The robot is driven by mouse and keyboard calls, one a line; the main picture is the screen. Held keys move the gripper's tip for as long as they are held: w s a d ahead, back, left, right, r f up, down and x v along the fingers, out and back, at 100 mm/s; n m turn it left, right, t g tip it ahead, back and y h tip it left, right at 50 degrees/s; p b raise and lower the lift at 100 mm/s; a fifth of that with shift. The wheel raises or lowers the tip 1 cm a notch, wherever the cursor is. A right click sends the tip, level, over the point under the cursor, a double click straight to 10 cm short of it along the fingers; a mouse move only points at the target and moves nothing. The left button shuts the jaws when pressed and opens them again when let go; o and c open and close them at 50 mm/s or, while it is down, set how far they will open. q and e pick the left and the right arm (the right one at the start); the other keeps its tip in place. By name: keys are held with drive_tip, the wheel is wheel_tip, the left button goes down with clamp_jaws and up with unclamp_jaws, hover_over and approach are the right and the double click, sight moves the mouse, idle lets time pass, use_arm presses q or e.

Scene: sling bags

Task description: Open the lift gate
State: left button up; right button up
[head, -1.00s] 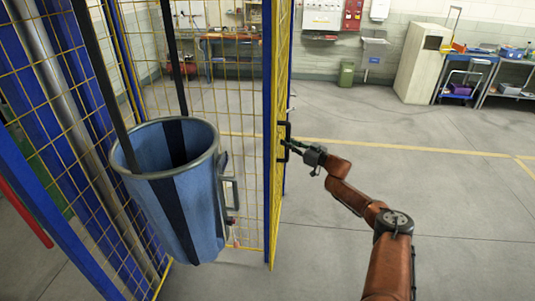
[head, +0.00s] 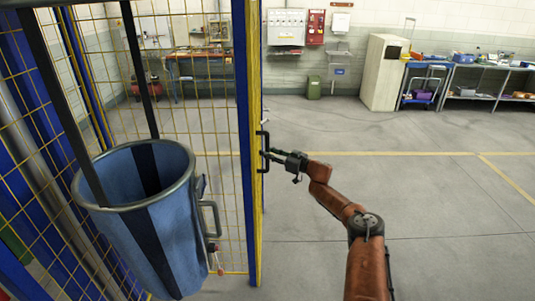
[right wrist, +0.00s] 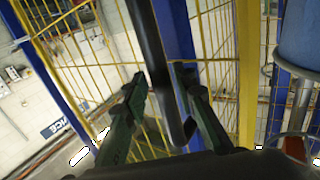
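The lift gate (head: 253,130) is a yellow-framed mesh panel with a blue post beside it, seen almost edge-on in the head view. Its dark bar handle (head: 266,152) sticks out on the right side. My right gripper (head: 264,154) is at the handle. In the right wrist view the green fingers of my right gripper (right wrist: 162,78) are apart, one on each side of the dark handle bar (right wrist: 152,60). The right finger looks close to the bar; contact is not clear. My left gripper is not in view.
A blue bucket-like bag (head: 150,220) with dark straps hangs left of the gate, in front of yellow mesh and blue posts. A cabinet (head: 385,72) and shelving (head: 475,75) stand at the back right. The floor (head: 430,210) right of the gate is clear.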

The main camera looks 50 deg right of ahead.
drive_tip(key=shift+o, duration=0.5)
drive_tip(key=shift+w+a, duration=0.1)
drive_tip(key=shift+a, duration=0.1)
drive_tip(key=s+d, duration=0.1)
drive_tip(key=s, duration=1.1)
drive_tip(key=shift+d, duration=0.2)
